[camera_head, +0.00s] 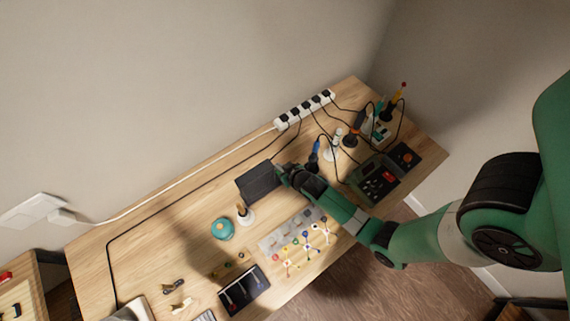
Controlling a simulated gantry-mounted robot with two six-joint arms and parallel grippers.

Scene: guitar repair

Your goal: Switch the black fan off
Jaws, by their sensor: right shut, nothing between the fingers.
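The black fan, which I take to be the dark box-like unit (256,184), stands on the wooden table near the back middle. My right gripper (283,172) is at its right end, its fingertips close to the box's upper right edge. The fingers are shut and hold nothing. I cannot tell whether they touch the fan. No switch can be made out; the gripper covers part of that end. My left gripper is not in view.
A white power strip (304,110) with black plugs lies along the table's back edge. A green device (375,182) and small bottles stand to the right. A teal round item (222,228), a clear tray (285,236) and a dark tray (243,290) lie in front.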

